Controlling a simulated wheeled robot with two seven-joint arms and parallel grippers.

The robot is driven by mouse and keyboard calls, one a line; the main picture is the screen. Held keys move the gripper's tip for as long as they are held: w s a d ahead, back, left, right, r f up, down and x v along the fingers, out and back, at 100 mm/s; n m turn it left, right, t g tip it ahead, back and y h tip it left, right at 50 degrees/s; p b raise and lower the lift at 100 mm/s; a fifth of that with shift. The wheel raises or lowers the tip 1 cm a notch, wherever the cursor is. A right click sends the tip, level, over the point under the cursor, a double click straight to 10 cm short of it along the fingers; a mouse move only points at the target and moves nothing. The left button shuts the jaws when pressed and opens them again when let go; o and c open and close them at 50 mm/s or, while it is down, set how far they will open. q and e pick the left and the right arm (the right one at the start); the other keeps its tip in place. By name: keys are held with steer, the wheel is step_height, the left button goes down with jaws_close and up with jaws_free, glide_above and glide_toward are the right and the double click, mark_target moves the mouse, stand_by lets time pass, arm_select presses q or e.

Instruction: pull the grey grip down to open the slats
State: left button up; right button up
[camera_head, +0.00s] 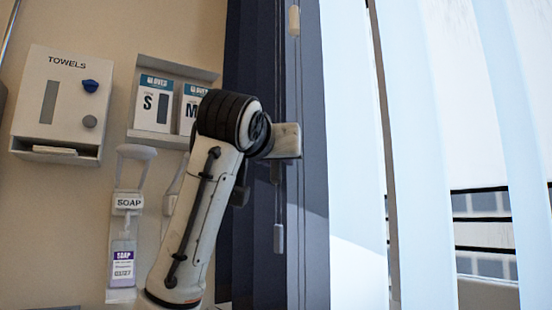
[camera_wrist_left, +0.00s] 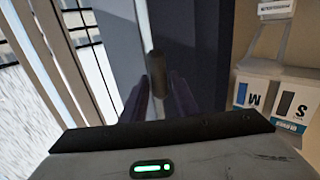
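A light grey grip (camera_head: 279,238) hangs on a thin cord in front of the dark curtain, beside the window, in the head view. A cream grip (camera_head: 294,20) hangs higher up, near the top edge. My left gripper (camera_head: 275,172) is by the cords, above the grey grip; its fingers are mostly hidden in the head view. In the left wrist view, its two dark fingers (camera_wrist_left: 160,98) stand apart. A dark cylindrical grip (camera_wrist_left: 157,72) shows between or just beyond them; I cannot tell which grip this is or whether they touch it. The pale vertical slats (camera_head: 360,150) hang at the right, with gaps between them.
A towel dispenser (camera_head: 30,115), glove boxes (camera_head: 155,104) and a soap bottle (camera_head: 123,262) are on the wall at the left. The dark curtain (camera_head: 250,270) hangs close behind the cords. The space around the lower grey grip looks clear.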

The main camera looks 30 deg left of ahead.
arm_select(q)
steer(key=shift+s, duration=0.25)
steer(key=b+v, duration=0.1)
steer(key=v, duration=0.8)
steer(key=shift+s+d, duration=0.2)
steer(key=shift+s, duration=0.15)
